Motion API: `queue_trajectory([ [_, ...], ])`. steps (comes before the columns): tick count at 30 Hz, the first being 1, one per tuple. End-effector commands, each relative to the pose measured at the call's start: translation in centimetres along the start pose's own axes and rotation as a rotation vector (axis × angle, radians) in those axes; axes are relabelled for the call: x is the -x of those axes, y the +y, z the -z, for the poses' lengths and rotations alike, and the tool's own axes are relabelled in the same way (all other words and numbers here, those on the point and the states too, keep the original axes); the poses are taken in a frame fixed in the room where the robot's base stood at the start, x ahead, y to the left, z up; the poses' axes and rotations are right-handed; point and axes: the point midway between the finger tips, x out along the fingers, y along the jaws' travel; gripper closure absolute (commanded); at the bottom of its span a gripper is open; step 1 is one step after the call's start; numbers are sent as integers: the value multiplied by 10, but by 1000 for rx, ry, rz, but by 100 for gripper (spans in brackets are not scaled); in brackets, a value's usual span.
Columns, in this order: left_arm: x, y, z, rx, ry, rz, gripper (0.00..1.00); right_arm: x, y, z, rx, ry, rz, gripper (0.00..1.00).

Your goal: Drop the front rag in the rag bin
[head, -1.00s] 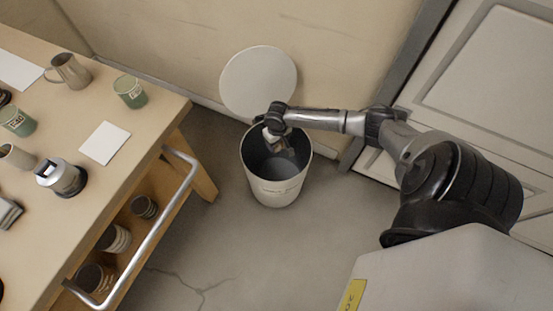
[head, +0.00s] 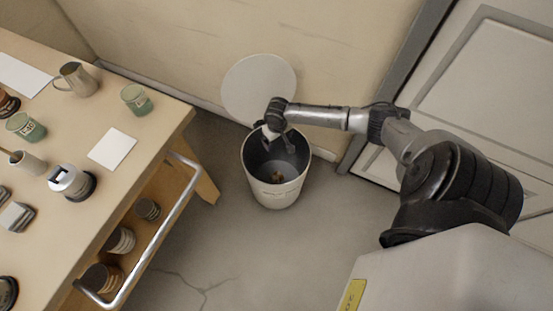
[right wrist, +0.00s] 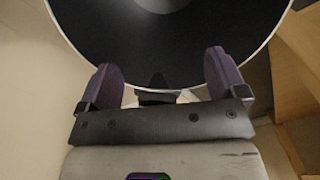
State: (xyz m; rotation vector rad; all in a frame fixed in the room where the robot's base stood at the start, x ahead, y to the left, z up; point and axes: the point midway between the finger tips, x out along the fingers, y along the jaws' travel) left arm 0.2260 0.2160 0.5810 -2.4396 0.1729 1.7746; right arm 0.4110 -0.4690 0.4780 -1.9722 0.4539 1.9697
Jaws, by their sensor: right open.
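The rag bin (head: 275,197) is a pale, round bin on the floor with a dark inside. Its round lid (head: 258,88) is up against the wall. A small brown crumpled thing (head: 277,177), which looks like the rag, lies at the bottom of the bin. My right gripper (head: 279,143) is over the bin's mouth, open and empty. In the right wrist view my right gripper (right wrist: 163,75) has its two purple-grey fingers apart, with the bin's rim and dark inside (right wrist: 110,40) beyond them. My left gripper is out of view.
The wooden bench (head: 125,185) at left holds a steel pitcher (head: 77,79), green cups (head: 136,99), a white square (head: 111,148) and a grinder-like device (head: 71,182). A metal rail (head: 150,238) runs along its side. The floor right of the bin is clear.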

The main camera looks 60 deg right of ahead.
Motion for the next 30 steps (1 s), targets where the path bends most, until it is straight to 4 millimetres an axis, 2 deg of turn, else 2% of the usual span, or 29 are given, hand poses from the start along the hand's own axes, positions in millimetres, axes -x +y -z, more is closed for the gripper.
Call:
queue_trajectory([
  [1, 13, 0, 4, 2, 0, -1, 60, 18, 0, 0, 1, 0, -1, 9],
  [3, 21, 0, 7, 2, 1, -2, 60, 31, 0, 0, 1, 0, 0, 9],
  [12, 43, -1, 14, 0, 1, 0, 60, 73, 0, 0, 0, -1, -1, 9],
  [19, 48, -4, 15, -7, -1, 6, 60, 85, 0, -1, 0, -1, 0, 9],
  [30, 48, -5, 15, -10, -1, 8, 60, 86, 0, 0, -1, -1, 0, 9],
])
